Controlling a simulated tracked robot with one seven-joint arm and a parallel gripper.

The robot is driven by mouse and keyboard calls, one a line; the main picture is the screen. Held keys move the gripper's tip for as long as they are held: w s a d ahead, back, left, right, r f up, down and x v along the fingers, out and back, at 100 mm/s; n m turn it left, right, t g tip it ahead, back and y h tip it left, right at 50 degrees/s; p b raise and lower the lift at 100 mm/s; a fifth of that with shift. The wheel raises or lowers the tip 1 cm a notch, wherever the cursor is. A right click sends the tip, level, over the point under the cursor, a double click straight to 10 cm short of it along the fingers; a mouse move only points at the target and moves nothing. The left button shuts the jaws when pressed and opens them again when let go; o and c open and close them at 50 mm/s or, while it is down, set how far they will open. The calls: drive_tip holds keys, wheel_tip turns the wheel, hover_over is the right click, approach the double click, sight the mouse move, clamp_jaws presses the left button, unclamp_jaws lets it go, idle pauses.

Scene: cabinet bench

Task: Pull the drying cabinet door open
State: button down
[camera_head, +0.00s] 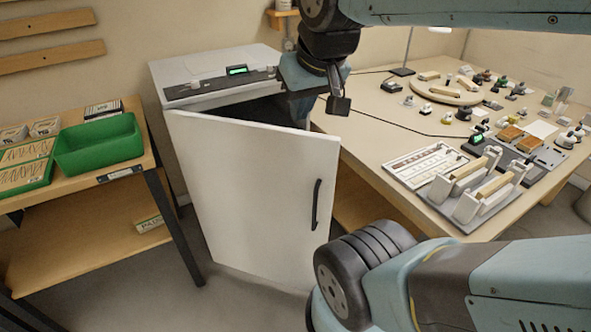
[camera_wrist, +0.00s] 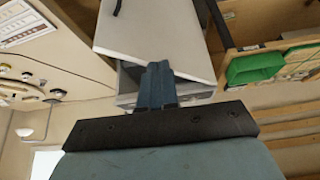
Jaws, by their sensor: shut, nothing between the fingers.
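The drying cabinet (camera_head: 215,75) is white, with a control panel and a green display on top. Its white door (camera_head: 250,185) stands partly open, swung out on the right side, with a dark gap along its top edge. The black vertical handle (camera_head: 316,204) is on the door's right part, and nothing grips it. My gripper (camera_head: 338,104) is shut and empty, by the door's top right corner and above the handle. In the wrist view my gripper's fingers (camera_wrist: 157,75) are together, in front of the door's edge (camera_wrist: 165,35); I cannot tell whether they touch it.
A wooden shelf unit with a green bin (camera_head: 98,145) stands close on the left. A bench (camera_head: 375,140) with trays, racks and small parts is on the right. Floor (camera_head: 235,300) in front of the door is clear on the left; my own arm covers the lower right.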

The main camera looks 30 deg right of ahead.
drive_tip(key=shift+w+a, duration=0.15)
drive_tip(key=shift+a, duration=0.1)
drive_tip(key=shift+w, duration=0.1)
